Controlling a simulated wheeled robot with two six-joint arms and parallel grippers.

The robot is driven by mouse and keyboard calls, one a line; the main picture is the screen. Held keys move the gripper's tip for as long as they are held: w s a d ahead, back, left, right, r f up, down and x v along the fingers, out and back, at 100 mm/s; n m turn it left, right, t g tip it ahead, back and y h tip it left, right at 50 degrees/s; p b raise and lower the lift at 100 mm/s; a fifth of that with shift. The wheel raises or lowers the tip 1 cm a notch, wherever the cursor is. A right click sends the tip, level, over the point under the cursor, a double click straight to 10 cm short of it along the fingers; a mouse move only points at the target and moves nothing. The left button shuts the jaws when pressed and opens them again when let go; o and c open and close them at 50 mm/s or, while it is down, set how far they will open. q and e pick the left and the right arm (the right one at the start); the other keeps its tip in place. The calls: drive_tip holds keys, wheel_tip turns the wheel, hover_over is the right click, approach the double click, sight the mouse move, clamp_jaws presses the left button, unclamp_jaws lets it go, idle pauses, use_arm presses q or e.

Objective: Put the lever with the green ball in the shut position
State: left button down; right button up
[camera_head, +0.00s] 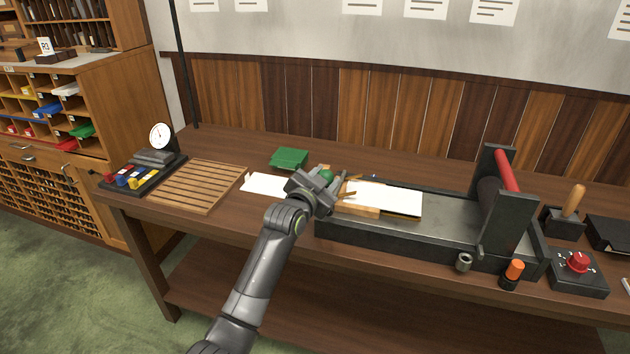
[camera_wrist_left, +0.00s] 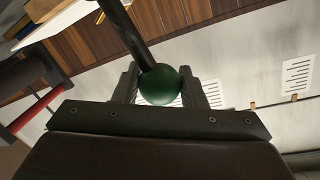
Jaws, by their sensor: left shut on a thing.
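The green ball (camera_wrist_left: 159,85) is the end of a dark lever (camera_wrist_left: 126,32). In the left wrist view the ball sits between the two fingers of my left gripper (camera_wrist_left: 168,88), which is shut on it. In the head view the green ball (camera_head: 326,174) shows at the tip of my left gripper (camera_head: 318,182), just left of the press bed. The lever's base is hidden behind the gripper and the white sheet in the head view. My right gripper is in neither view.
A press with a black bed (camera_head: 400,238) and red-handled roller (camera_head: 507,171) stands on the right. A white sheet on a wooden block (camera_head: 385,196) lies close beside the gripper. A green tray (camera_head: 290,158), slatted board (camera_head: 197,186) and dial scale (camera_head: 161,136) are to the left.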

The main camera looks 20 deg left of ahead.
use_arm(q)
drive_tip(key=shift+d+m+p, duration=0.4)
drive_tip(key=shift+d+m, duration=0.7)
drive_tip(key=shift+d, duration=0.1)
drive_tip(key=shift+s+d+f+m+g+y+p, duration=0.15)
drive_tip(key=shift+d+m+y+p, duration=0.1)
drive_tip(key=shift+d+m, duration=0.3)
drive_tip(key=shift+w+d+f+m+g+y+p, duration=0.15)
drive_tip(key=shift+d+m+y, duration=0.1)
drive_tip(key=shift+d+m, duration=0.3)
drive_tip(key=shift+s+a, duration=0.1)
drive_tip(key=shift+a, duration=0.05)
drive_tip(key=c, duration=0.9)
unclamp_jaws()
